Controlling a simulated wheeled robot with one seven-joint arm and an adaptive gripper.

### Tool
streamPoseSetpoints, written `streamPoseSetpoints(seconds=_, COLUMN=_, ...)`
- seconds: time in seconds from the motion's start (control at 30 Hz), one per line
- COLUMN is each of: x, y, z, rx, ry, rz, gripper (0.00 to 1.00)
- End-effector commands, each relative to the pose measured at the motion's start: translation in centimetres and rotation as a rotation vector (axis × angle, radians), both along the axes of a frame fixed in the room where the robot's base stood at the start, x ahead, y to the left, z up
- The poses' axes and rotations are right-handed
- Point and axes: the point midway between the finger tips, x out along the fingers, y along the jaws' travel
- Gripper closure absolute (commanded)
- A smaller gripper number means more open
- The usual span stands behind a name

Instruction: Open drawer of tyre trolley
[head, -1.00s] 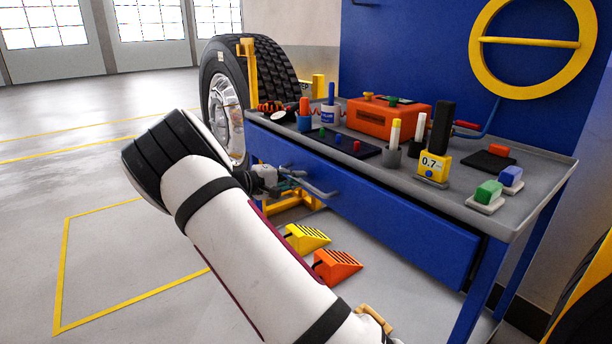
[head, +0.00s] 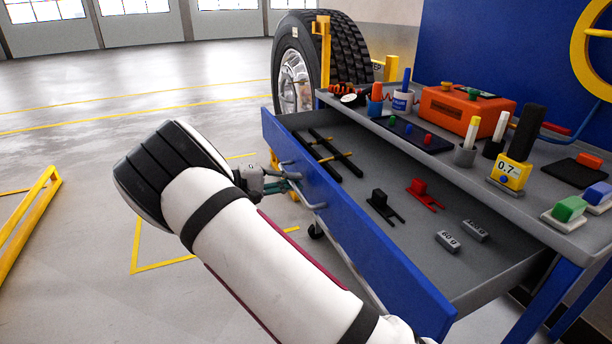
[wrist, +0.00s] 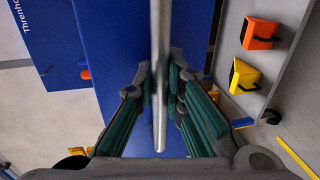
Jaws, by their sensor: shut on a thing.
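The blue drawer (head: 360,228) of the tyre trolley stands pulled out from under the grey worktop (head: 500,195). Its inside shows black rods, a black and a red clip-like tool, and two small grey weights. A metal bar handle (head: 306,190) runs along the drawer front. My gripper (head: 290,186) is at this handle. In the wrist view the handle (wrist: 160,60) passes between the green-padded fingers of my gripper (wrist: 161,95), which are shut on it. My arm hides part of the drawer front's lower side in the head view.
On the worktop stand an orange box (head: 465,110), a yellow 0.7 gauge (head: 510,172), cups and small coloured parts. A large tyre (head: 345,60) stands behind the trolley. An orange chock (wrist: 260,33) and a yellow chock (wrist: 247,75) show in the wrist view. Floor at left is mostly clear.

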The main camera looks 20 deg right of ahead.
Motion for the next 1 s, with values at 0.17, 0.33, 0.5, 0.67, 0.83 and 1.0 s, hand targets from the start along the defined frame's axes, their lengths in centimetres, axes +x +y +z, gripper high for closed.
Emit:
streamPoseSetpoints(seconds=0.17, x=-0.05, y=0.83, z=-0.08, rx=0.002, ry=0.001, rz=0.0, gripper=1.0)
streamPoseSetpoints(seconds=0.33, x=-0.06, y=0.93, z=-0.1, rx=0.002, ry=0.001, rz=-0.001, gripper=1.0)
streamPoseSetpoints(seconds=0.5, x=-0.05, y=0.91, z=-0.1, rx=0.002, ry=0.001, rz=0.0, gripper=1.0)
streamPoseSetpoints(seconds=0.67, x=-0.04, y=0.89, z=-0.08, rx=0.002, ry=0.001, rz=0.0, gripper=0.69)
streamPoseSetpoints(seconds=0.83, x=-0.03, y=0.87, z=-0.05, rx=0.001, ry=0.001, rz=0.0, gripper=0.69)
streamPoseSetpoints(seconds=1.0, x=0.0, y=1.24, z=0.04, rx=0.001, ry=0.0, rz=0.001, gripper=0.69)
